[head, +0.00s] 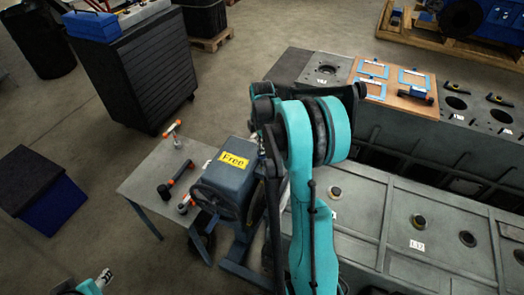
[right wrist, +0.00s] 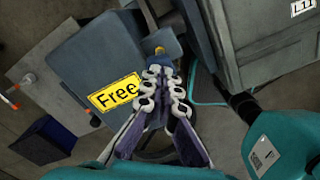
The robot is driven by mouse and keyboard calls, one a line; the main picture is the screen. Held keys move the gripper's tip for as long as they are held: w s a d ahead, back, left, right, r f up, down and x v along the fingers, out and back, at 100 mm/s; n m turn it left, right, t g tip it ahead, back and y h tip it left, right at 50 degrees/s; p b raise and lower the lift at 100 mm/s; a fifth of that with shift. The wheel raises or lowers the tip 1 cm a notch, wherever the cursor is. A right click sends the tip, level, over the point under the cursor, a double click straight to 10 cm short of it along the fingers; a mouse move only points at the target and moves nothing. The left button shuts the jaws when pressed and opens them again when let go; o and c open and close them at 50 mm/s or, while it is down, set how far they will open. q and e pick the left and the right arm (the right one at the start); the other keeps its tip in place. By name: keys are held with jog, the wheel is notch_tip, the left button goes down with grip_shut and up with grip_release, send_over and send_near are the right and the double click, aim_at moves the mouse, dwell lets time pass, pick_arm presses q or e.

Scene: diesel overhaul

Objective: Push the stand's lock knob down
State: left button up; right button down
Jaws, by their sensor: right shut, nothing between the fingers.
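The stand (head: 228,180) is a blue-grey box with a yellow "Free" label (head: 233,161) and a handwheel at its lower left in the head view. The label also shows in the right wrist view (right wrist: 115,93). A small brass-yellow knob (right wrist: 159,51) shows at the stand's edge in the right wrist view. My right gripper (right wrist: 165,75) is shut and empty, its fingertips close to the knob. I cannot tell whether they touch it. In the head view my right arm hides the knob. My left gripper (head: 104,277) is at the bottom left, far from the stand.
A grey table (head: 145,190) with orange-and-black tools stands left of the stand. A long grey engine block (head: 375,215) lies to the right, close to my right arm. A dark cabinet (head: 130,75) and a blue-black box (head: 40,190) stand farther left, with clear floor between.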

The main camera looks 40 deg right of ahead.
jog(key=shift+f+b, duration=0.8)
jog(key=shift+f, duration=0.3)
notch_tip(320, 180, up, 8)
jog(key=p, duration=0.5)
jog(key=shift+r+p, duration=0.2)
jog(key=shift+p, duration=0.1)
jog(key=shift+f, duration=0.1)
jog(key=shift+a, duration=0.35)
jog(key=s+a+m+t+b, duration=0.2)
jog(key=s+a+m+b, duration=0.3)
jog(key=a, duration=0.4)
jog(key=s+a+m+t+b, duration=0.3)
jog(key=s+a+m+b, duration=0.15)
jog(key=a, duration=0.45)
jog(key=s+a+f+m+t+b, duration=0.2)
jog(key=s+a+f+m+b, duration=0.1)
jog(key=s+a+m, duration=0.3)
jog(key=shift+s+a+f, duration=0.2)
jog(key=shift+a+f, duration=0.15)
jog(key=shift+f, duration=0.35)
